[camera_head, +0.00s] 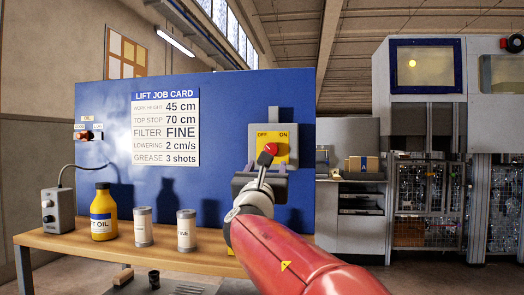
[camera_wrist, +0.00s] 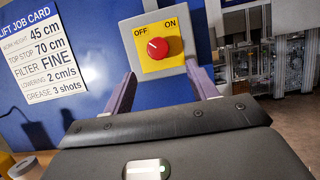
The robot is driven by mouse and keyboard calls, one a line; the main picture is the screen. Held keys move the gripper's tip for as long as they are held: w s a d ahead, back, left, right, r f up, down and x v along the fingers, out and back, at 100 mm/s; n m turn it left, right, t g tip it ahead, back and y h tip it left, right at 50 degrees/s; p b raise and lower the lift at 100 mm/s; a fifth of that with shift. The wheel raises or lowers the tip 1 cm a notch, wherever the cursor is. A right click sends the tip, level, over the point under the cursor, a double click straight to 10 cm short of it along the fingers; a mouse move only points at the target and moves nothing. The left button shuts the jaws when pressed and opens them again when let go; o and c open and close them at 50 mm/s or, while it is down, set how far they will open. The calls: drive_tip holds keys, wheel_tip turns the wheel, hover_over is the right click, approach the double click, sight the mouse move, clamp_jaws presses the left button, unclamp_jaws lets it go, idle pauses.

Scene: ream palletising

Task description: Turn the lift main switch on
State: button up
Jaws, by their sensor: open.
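The lift main switch is a red round knob (camera_wrist: 158,47) on a yellow plate (camera_wrist: 174,61) marked OFF at left and ON at right, set in a grey box on a blue panel. A pale mark on the knob lies on its left part, toward OFF. In the head view the knob (camera_head: 271,149) and plate (camera_head: 283,140) show above my gripper (camera_head: 261,172). In the wrist view my gripper (camera_wrist: 160,76) is open and empty, its two purple-grey fingers spread below and to either side of the knob. I cannot tell whether a finger touches the box.
A job card (camera_head: 165,130) hangs on the blue panel (camera_head: 225,110). A wooden bench (camera_head: 130,250) below bears a yellow oil bottle (camera_head: 104,215), two canisters and a grey box (camera_head: 58,211). A large grey machine (camera_head: 425,115) stands at right.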

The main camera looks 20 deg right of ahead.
sight(270, 151)
drive_tip(key=p+x, duration=0.1)
drive_tip(key=x, duration=0.7)
drive_tip(key=shift+a+r+p, duration=0.1)
drive_tip(key=shift+a+p, duration=0.05)
drive_tip(key=shift+p, duration=0.25)
drive_tip(key=c, duration=1)
